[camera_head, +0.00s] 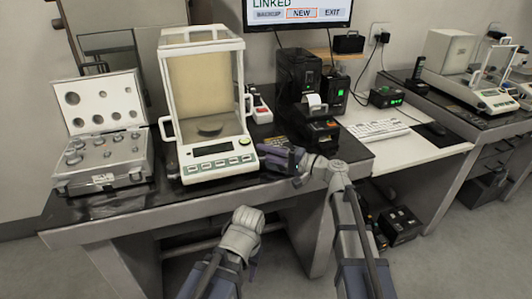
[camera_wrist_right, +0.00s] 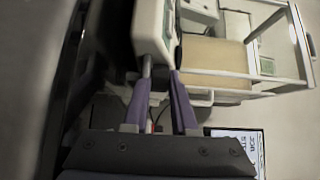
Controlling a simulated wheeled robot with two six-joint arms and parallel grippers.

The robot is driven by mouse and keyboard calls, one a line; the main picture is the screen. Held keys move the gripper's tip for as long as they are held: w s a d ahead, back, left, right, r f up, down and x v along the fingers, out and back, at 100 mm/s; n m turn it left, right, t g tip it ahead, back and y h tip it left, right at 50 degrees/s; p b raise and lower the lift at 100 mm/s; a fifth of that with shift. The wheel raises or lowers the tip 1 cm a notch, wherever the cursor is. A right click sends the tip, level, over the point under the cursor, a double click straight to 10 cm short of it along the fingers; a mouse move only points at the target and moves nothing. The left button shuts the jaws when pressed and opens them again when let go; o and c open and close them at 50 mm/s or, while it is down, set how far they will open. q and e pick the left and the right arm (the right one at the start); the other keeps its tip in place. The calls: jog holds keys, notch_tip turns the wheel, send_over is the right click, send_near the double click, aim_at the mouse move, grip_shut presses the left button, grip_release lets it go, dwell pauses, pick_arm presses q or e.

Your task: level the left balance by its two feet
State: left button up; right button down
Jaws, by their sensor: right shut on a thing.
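The left balance (camera_head: 212,162) stands on the dark table, with a glass draft shield around its round pan (camera_head: 209,129) and a keypad along its front. My right gripper (camera_head: 274,159) is at its right front corner, low beside the body. In the right wrist view my purple fingers (camera_wrist_right: 160,77) come together at the underside of the balance body (camera_wrist_right: 154,28). They are shut on what looks like its right front foot, mostly hidden between them.
An open case of weights (camera_head: 101,150) stands close to the left of the balance. A red-buttoned device (camera_head: 262,112) and a label printer (camera_head: 318,128) stand to its right. A monitor (camera_head: 298,14) is behind. The keyboard (camera_head: 376,131) lies on the white desk at right.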

jog(key=shift+s, duration=0.1)
dwell(0.3)
jog(key=shift+s+m+t+h, duration=0.2)
jog(key=shift+m+t+h, duration=0.25)
jog(key=shift+t, duration=0.25)
jog(key=m+t+h, duration=0.2)
jog(key=shift+s+a+t, duration=0.2)
jog(key=shift+t, duration=0.1)
jog(key=m+t+h, duration=0.1)
jog(key=m+h, duration=0.1)
jog(key=m+t+h, duration=0.1)
jog(key=t+h, duration=0.1)
jog(key=shift+a+m, duration=0.2)
jog(key=shift+m, duration=0.15)
jog(key=shift+a+m+t+h, duration=0.1)
jog(key=shift+m+t+h, duration=0.55)
jog(key=shift+h, duration=0.5)
jog(key=shift+a+m+t+h, duration=0.1)
jog(key=shift+m+t+h, duration=0.35)
jog(key=shift+m+h, duration=0.55)
jog(key=shift+d+h, duration=0.1)
jog(key=shift+h, duration=0.3)
jog(key=c, duration=0.7)
grip_release()
